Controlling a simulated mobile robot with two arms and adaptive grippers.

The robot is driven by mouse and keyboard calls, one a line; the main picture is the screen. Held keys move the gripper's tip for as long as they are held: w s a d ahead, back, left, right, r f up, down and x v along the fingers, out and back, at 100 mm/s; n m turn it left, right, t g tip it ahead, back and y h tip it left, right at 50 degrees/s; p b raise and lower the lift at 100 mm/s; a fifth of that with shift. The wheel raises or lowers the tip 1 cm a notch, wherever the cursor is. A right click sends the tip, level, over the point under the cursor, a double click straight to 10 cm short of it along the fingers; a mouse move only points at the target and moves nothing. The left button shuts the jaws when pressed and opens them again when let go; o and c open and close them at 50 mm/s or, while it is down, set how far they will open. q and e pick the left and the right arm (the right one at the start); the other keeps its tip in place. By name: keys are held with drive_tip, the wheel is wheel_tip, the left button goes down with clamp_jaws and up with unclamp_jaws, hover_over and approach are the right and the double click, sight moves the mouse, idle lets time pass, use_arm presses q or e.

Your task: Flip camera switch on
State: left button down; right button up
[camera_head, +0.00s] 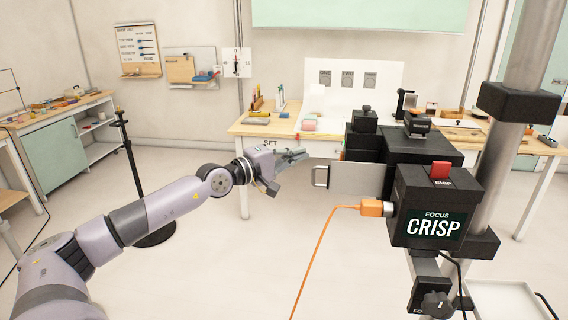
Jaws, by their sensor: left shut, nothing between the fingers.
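A large black camera (408,152) stands on a support at the right, with a "FOCUS CRISP" label (435,228) on its near box. A red switch-like piece (440,170) sits on top of that box; I cannot tell its position. A grey plate (358,182) with a small frame (320,177) sticks out from the camera's left side. My left gripper (303,156) is shut and empty, pointing right, left of the camera and apart from it in the picture. My right gripper is not in view.
An orange cable with a plug (372,208) runs from the camera's side down to the front. A metal pole (500,150) rises behind the camera. A workbench (260,127) with props stands at the back. A black stand (130,160) is at the left. The middle floor looks clear.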

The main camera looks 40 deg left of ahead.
use_arm(q)
drive_tip(key=b+v, duration=0.1)
drive_tip(key=v, duration=0.1)
drive_tip(key=b+v, duration=0.1)
drive_tip(key=v, duration=0.1)
drive_tip(key=shift+r, duration=0.2)
idle(0.6)
